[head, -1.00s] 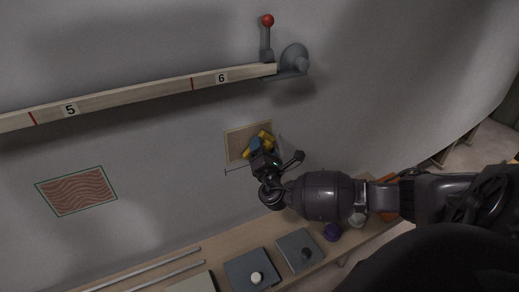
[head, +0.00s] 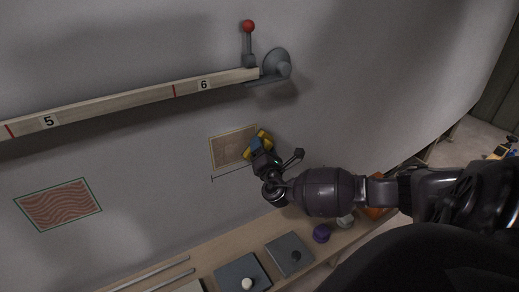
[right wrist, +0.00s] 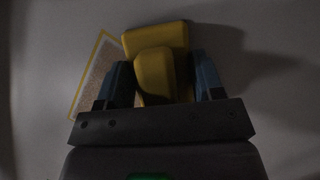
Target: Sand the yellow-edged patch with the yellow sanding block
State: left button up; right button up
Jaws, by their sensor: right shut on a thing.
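The yellow sanding block (head: 264,138) is held between the fingers of my right gripper (head: 259,147) at the right edge of the yellow-edged patch (head: 229,148) on the grey hull wall. In the right wrist view the block (right wrist: 157,42) sits between the two blue fingertips of the gripper (right wrist: 163,82), and the patch (right wrist: 97,73) shows to the left, partly hidden behind the block and a finger. The block overlaps the patch's right side in the head view; I cannot tell whether it touches the surface. My left gripper is out of view.
A green-edged patch (head: 58,205) with wavy lines is at the left. A wooden batten (head: 130,101) crosses the wall above, by a clamp with a red knob (head: 248,26). Below, a bench (head: 213,255) holds dark plates (head: 289,254), a purple knob (head: 321,233) and rods.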

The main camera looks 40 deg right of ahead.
aim_at(233, 144)
jog(key=shift+r+p, duration=0.5)
jog(key=shift+r, duration=0.5)
jog(key=shift+w+a+f, duration=0.1)
jog(key=shift+a, duration=0.15)
jog(key=shift+w+a, duration=0.15)
jog(key=shift+a, duration=0.5)
jog(key=shift+w+a, duration=0.15)
jog(key=shift+a, duration=0.45)
jog(key=shift+w+a+p, duration=0.15)
jog(key=shift+w+a, duration=0.05)
jog(key=shift+a, duration=0.55)
jog(key=shift+w+a+p, duration=0.15)
jog(key=shift+a, duration=0.6)
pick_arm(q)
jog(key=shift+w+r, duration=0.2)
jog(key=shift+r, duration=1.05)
pick_arm(e)
jog(key=shift+w+a, duration=0.2)
jog(key=shift+a, duration=0.6)
jog(key=shift+w+a, duration=0.15)
jog(key=shift+a, duration=0.6)
